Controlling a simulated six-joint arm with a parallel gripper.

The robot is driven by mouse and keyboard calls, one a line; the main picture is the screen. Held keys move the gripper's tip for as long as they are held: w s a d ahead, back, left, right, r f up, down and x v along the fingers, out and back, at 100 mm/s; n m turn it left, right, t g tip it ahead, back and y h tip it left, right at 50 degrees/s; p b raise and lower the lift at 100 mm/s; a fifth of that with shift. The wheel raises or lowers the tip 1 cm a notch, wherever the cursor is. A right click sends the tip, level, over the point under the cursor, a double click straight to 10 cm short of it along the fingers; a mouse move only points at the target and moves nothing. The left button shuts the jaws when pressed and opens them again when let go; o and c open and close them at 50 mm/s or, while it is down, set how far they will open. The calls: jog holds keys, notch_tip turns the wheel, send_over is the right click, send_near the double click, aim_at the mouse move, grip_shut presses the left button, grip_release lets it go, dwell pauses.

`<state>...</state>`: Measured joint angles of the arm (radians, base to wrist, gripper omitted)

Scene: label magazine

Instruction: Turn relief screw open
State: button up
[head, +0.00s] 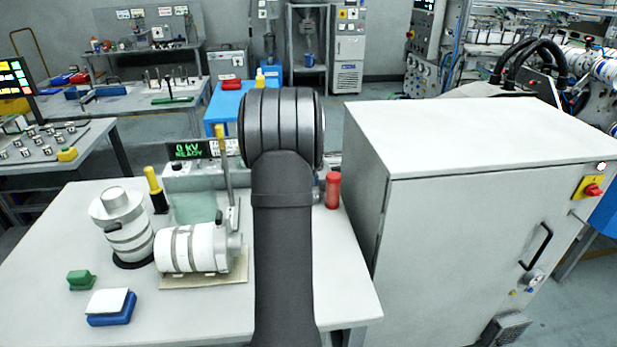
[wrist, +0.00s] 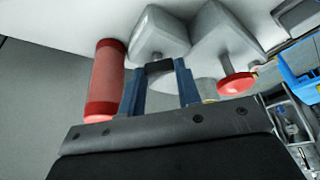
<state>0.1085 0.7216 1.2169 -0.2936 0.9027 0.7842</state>
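In the wrist view, my gripper (wrist: 160,68) has two blue fingers standing apart. A small black piece (wrist: 160,66) spans the space between their tips, in front of a grey block-shaped housing (wrist: 160,30). I cannot tell whether the fingers press on it, or whether it is the relief screw. A second grey housing (wrist: 218,38) to the right has a red round knob (wrist: 237,84). A red cylinder (wrist: 105,80) stands left of the fingers; it also shows in the head view (head: 333,190). In the head view my own arm hides the gripper and the spot it reaches.
White ribbed cylinders (head: 195,247) and (head: 122,225) are on the white table (head: 60,225), left of my arm. A large grey cabinet (head: 460,240) bounds the right side. The front left holds a blue-and-white block (head: 110,307).

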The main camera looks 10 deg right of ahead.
jog(key=shift+s+d+n+t+y, duration=0.1)
jog(key=shift+n+t+y, duration=0.4)
jog(key=shift+n, duration=1.4)
jog(key=o, duration=1)
jog(key=v, duration=1.7)
jog(key=shift+r, duration=0.35)
jog(key=shift+f, duration=0.1)
